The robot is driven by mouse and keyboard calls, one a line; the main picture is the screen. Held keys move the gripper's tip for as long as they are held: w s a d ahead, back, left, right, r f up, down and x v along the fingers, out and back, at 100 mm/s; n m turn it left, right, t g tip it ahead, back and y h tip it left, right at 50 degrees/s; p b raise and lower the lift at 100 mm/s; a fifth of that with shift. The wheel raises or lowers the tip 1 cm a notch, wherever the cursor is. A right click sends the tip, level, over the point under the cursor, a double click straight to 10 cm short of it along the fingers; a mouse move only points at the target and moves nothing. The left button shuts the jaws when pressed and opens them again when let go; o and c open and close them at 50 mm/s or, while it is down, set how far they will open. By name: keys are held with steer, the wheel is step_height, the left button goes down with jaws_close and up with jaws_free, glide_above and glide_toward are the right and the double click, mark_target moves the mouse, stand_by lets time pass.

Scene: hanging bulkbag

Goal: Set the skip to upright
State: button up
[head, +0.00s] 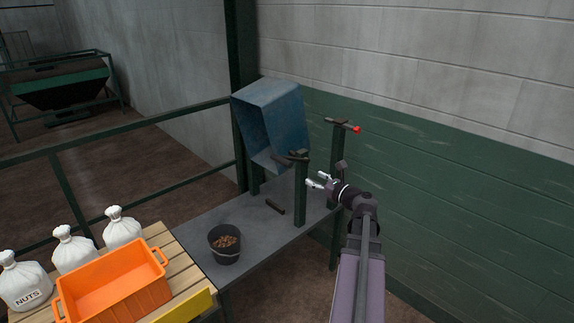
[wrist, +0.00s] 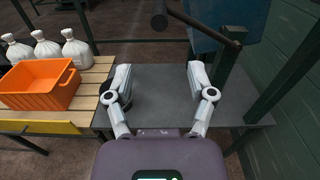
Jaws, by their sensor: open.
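The skip (head: 272,115) is a blue metal bin, tipped over between dark green posts above a grey table. Its lower part also shows at the top of the wrist view (wrist: 212,22). A dark crank bar with a round grip (head: 290,158) sits at the skip's front post; it crosses the top of the wrist view (wrist: 200,24). My gripper (head: 316,181) is open and empty, just right of the front post and apart from the crank. In the wrist view its two fingers (wrist: 159,72) are spread over the table, with the crank beyond them.
A red-tipped lever (head: 345,125) tops a post beside the wall. A dark bucket of nuts (head: 225,245) and a short dark bar (head: 275,206) lie on the grey table (head: 190,225). An orange crate (head: 115,283) and white sacks (head: 73,248) stand on pallet slats at left.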

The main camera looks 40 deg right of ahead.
mark_target(287, 163)
steer(key=shift+w, duration=0.1)
steer(key=w, duration=0.9)
steer(key=w+a, duration=0.1)
steer(key=w, duration=0.3)
steer(key=shift+w, duration=0.3)
jaws_close()
